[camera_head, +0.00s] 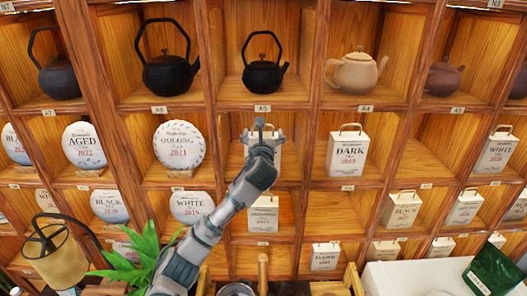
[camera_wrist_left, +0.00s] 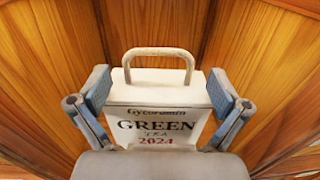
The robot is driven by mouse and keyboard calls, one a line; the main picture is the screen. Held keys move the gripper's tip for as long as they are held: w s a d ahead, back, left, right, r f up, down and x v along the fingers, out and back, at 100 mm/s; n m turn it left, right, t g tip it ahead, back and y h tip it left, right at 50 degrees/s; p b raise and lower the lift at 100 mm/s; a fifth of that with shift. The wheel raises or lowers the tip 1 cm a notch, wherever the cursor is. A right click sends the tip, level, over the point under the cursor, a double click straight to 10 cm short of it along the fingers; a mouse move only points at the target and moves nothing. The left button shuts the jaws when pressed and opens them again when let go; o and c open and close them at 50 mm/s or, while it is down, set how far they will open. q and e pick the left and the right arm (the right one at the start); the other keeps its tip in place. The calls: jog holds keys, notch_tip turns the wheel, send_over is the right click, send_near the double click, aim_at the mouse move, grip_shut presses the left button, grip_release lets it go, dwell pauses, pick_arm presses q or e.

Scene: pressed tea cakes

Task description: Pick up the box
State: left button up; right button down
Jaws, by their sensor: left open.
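A white box (camera_wrist_left: 155,93) with a loop handle on top and the words GREEN TEA 2024 stands upright in a wooden cubby. In the left wrist view, my left gripper (camera_wrist_left: 158,88) is open, with one finger on each side of the box. Whether the fingers touch its sides I cannot tell. In the head view, my left gripper (camera_head: 263,126) reaches into the middle cubby and hides most of that box. The lower front of the box is hidden by the gripper in the wrist view. My right gripper is not in view.
The wooden shelf (camera_head: 270,106) has close dividers around the cubby. A black teapot (camera_head: 263,77) stands above, another white box (camera_head: 263,214) below, a DARK box (camera_head: 347,153) to the right, and a round OOLONG cake (camera_head: 179,145) to the left. A green plant (camera_head: 135,262) is near my arm.

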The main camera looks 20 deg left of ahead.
pick_arm(q)
jog(key=shift+w+a+f, duration=0.15)
jog(key=shift+w+a, duration=0.2)
jog(key=shift+w, duration=0.35)
jog(key=shift+s+d, duration=0.1)
jog(key=shift+d, duration=0.1)
jog(key=c, duration=1.7)
jog(key=shift+c, duration=0.2)
